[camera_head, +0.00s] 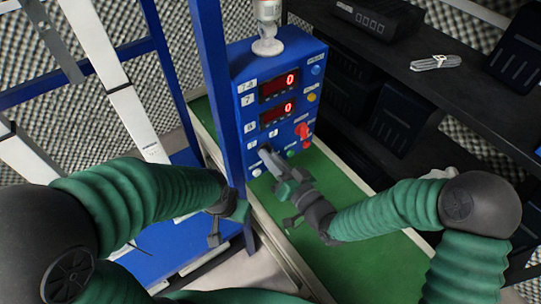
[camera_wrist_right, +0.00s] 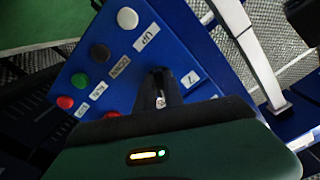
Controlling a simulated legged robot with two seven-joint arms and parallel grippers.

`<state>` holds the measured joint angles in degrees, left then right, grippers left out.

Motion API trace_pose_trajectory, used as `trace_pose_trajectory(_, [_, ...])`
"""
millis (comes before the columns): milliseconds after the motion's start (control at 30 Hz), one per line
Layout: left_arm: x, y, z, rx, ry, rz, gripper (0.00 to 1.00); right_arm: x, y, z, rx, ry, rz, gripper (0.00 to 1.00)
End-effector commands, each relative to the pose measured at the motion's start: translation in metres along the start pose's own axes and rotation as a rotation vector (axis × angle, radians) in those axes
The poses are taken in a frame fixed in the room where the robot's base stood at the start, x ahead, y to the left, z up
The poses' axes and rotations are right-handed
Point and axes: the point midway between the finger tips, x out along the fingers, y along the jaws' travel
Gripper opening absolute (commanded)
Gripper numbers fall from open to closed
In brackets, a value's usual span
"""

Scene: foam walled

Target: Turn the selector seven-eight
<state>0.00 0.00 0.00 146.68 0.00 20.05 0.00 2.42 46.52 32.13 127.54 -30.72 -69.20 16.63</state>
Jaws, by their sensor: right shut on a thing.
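The blue control box (camera_head: 243,75) stands on the green bench top, with two red displays (camera_head: 278,86) that each read 0. Labels 7-8, 7 and 8 are on its front. My right gripper (camera_head: 268,156) reaches the lower front of the box and is shut on the selector, which its fingers mostly hide. In the right wrist view the dark fingers (camera_wrist_right: 160,92) meet the blue panel between small white labels. My left gripper (camera_head: 227,222) hangs to the left of the bench, away from the box; its jaw opening is unclear.
A red switch (camera_head: 302,130) and yellow button (camera_head: 311,97) are on the box's right. White (camera_wrist_right: 127,18), black (camera_wrist_right: 100,53), green and red buttons lie near my right fingers. A blue post (camera_head: 213,75) stands left of the box. Dark shelves (camera_head: 460,95) are at right.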

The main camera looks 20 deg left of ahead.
Motion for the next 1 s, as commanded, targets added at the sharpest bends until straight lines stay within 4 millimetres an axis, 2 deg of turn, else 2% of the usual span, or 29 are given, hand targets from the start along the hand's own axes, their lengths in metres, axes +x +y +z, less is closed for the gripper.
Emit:
trace_pose_trajectory(300, [0.000,0.000,0.000,0.000,0.000,0.000,0.36,0.000,0.002,-0.001,0.003,0.003,0.003,0.00])
trace_pose_trajectory(333, [0.000,0.000,0.000,0.000,0.000,0.000,0.36,0.000,0.002,-0.001,0.003,0.003,0.004,0.15])
trace_pose_trajectory(500, [0.000,0.000,0.000,0.000,0.000,0.000,0.36,0.000,0.001,-0.001,0.002,0.002,0.002,0.35])
trace_pose_trajectory(833, [-0.001,0.000,0.000,0.000,0.000,0.000,0.36,-0.004,0.001,-0.001,0.001,0.001,0.002,0.35])
trace_pose_trajectory(933, [-0.002,0.000,-0.001,0.000,0.000,0.000,0.36,-0.018,0.001,-0.001,0.001,0.001,0.005,0.35])
trace_pose_trajectory(1000, [-0.004,0.000,-0.001,0.000,0.000,0.000,0.36,-0.035,0.001,-0.001,0.002,0.000,0.006,0.35])
